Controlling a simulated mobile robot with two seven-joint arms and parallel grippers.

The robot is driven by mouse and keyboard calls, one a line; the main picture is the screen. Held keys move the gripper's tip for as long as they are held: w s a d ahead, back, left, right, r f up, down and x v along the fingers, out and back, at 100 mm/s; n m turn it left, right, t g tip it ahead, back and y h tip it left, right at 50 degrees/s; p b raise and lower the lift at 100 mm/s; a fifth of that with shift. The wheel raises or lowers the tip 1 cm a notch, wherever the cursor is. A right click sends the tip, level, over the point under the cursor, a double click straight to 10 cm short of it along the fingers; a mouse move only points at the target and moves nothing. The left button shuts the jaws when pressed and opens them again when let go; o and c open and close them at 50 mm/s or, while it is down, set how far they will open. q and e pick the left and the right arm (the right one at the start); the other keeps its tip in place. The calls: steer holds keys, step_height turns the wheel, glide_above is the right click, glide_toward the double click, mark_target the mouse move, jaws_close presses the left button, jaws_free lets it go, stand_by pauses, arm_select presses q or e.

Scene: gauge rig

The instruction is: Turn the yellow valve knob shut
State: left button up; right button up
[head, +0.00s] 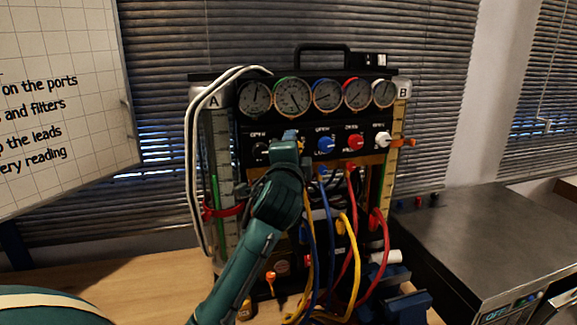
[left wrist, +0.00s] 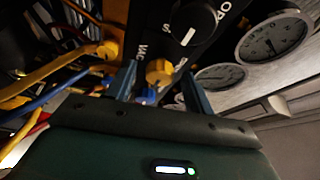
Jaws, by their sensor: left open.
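The yellow valve knob (left wrist: 158,72) is on the black panel and shows between the two fingers of my left gripper (left wrist: 160,80) in the left wrist view. The fingers are open, one on each side of the knob; I cannot tell whether they touch it. In the head view my left gripper (head: 290,137) is at the panel's knob row, and only a sliver of the yellow knob (head: 301,143) shows beside it. My right gripper is not in view.
A black knob (head: 260,150) sits left of my gripper; blue (head: 326,144), red (head: 355,141) and white (head: 383,140) knobs sit to its right. Several gauges line the top. Yellow (head: 347,262), blue and red hoses hang below. A metal-topped unit (head: 480,235) stands at right.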

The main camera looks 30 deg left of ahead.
arm_select(q)
steer(key=b+v, duration=0.2)
steer(key=v, duration=1)
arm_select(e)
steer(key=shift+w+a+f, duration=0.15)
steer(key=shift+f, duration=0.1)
